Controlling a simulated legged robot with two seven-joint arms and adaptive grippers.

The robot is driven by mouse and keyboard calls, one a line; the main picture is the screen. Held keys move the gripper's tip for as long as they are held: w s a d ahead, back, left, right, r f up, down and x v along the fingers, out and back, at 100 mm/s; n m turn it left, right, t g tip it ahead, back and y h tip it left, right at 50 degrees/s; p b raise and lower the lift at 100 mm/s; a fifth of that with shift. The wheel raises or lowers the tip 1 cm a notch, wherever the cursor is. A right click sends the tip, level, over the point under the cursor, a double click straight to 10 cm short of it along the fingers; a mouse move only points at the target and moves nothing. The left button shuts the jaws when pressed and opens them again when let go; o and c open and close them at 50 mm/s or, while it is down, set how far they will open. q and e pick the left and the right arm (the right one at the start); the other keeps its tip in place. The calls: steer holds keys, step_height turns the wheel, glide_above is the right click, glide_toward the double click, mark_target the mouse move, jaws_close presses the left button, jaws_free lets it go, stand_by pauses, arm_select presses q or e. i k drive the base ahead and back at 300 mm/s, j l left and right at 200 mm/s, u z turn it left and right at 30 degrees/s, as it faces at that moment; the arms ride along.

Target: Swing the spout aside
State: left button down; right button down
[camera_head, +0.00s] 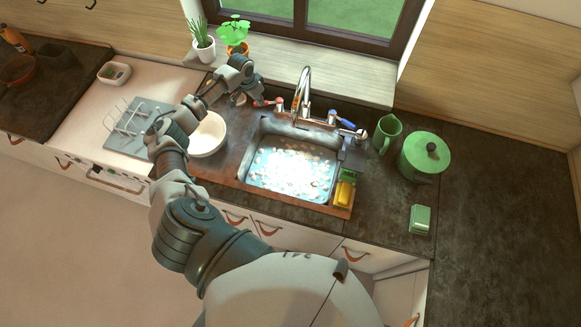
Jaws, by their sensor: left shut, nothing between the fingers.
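The chrome spout (304,84) rises from behind the sink and arches up and over its back edge. A red-marked tap handle (266,103) is on its left and a blue-marked tap handle (341,122) on its right. The sink basin (243,172) holds bright, rippled water. My left gripper (256,97) is shut and empty, left of the spout and close to the red handle. I cannot tell whether it touches that handle. It is apart from the spout. My right gripper is not in view.
A white bowl (209,136) stands left of the sink, beside my left arm. A wire dish rack (128,122) is farther left. A green jug (386,131), a lidded green pot (424,156) and a green box (420,219) stand right. Potted plants (234,35) line the windowsill.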

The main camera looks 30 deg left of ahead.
mark_target(304, 82)
steer(key=k, duration=1.5)
